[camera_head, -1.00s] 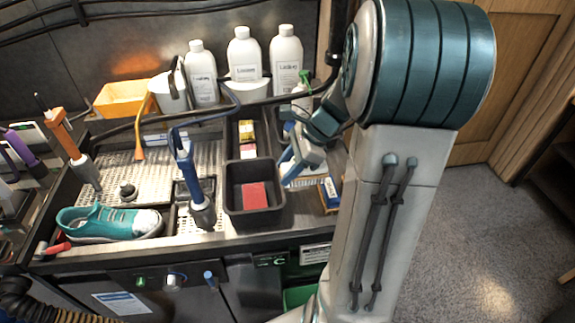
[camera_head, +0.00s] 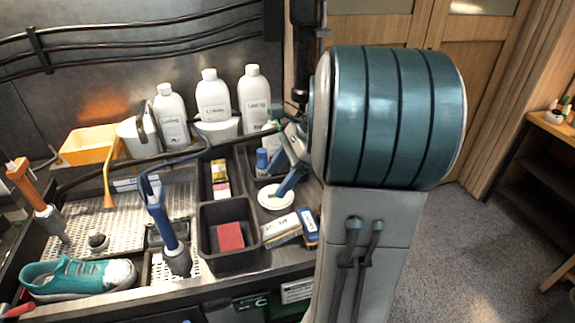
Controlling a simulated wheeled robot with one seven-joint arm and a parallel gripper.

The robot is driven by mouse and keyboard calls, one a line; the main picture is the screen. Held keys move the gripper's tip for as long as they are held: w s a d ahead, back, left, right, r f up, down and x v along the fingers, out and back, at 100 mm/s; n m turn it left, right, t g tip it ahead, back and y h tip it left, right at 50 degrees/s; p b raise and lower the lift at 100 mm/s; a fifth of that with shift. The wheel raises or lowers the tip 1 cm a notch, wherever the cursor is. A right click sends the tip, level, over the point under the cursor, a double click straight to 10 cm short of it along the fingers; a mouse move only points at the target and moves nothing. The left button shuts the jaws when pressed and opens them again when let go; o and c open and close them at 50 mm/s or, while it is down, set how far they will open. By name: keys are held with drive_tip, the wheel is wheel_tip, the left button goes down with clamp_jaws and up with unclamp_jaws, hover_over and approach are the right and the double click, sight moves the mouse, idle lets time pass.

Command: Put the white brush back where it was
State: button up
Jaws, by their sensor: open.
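The white brush (camera_head: 282,228) lies on the counter, right of the black bin with the red block. It is a pale block with dark lettering and a brownish lower side. A blue-and-white brush (camera_head: 308,226) lies close on its right. My gripper (camera_head: 284,186) is open, with blue fingers, and is behind the white brush in the picture, over or near a round white dish (camera_head: 275,197). I see nothing between the fingers. My arm hides part of the gripper and the counter's right side.
The black bin (camera_head: 206,258) holds a red block (camera_head: 230,236). White bottles (camera_head: 213,98) stand at the back. A blue bottle (camera_head: 262,161) stands close to my gripper. A teal sneaker (camera_head: 75,277) sits at left. A blue-handled tool (camera_head: 160,215) stands left of the bin.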

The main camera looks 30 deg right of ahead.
drive_tip(key=s+a+f+n+h, duration=0.1)
drive_tip(key=s+a+n+h, duration=0.2)
drive_tip(key=s+a+n, duration=0.3)
drive_tip(key=s+a+f+n+t+h, duration=0.1)
drive_tip(key=s+a+n+h, duration=0.2)
drive_tip(key=n, duration=1.2)
drive_tip(key=shift+s+a+f, duration=0.15)
drive_tip(key=shift+s+a, duration=1.4)
drive_tip(key=shift+a, duration=0.4)
drive_tip(key=shift+c, duration=0.4)
